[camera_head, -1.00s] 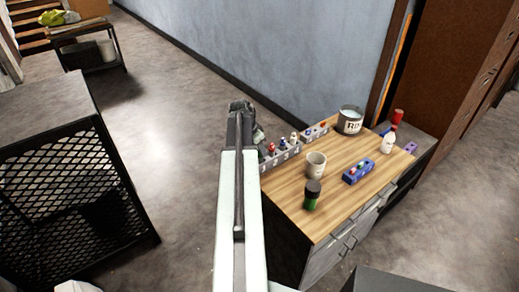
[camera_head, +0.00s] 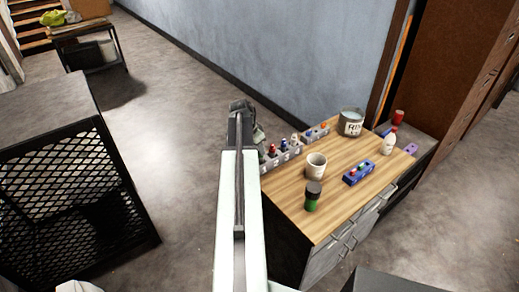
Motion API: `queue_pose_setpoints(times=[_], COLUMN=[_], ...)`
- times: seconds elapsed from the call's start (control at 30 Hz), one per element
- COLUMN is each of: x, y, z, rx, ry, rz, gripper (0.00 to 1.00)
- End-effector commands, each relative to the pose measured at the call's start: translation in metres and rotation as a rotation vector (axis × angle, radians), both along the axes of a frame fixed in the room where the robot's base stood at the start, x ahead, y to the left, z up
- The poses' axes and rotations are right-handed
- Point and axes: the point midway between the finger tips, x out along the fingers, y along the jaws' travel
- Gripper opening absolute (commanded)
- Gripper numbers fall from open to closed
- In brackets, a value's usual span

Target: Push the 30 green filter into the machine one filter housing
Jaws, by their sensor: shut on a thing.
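My gripper (camera_head: 241,106) is at the far end of my pale arm, near the left back edge of the wooden bench top (camera_head: 290,205). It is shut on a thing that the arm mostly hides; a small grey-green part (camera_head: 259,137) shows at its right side. I cannot tell whether this is the 30 green filter. A green cylinder with a black top (camera_head: 313,197) stands upright on the bench's front part, apart from my gripper. I cannot make out which thing is the machine one filter housing.
A grey rack with several small coloured pieces (camera_head: 283,156) runs along the bench's left back edge. A white cup (camera_head: 316,166), a blue block (camera_head: 359,173), a labelled can (camera_head: 351,122) and a white bottle (camera_head: 389,143) stand on the bench. A mesh cabinet (camera_head: 75,195) is at left.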

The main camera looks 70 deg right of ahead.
Motion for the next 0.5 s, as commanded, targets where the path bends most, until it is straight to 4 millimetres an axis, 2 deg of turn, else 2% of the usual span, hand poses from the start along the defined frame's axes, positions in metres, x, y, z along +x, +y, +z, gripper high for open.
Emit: queue_pose_setpoints(times=[0.5], x=[-0.0008], y=[-0.0003], z=[0.0100], rx=[0.000], ry=[0.000], rz=[-0.001], gripper=[0.00])
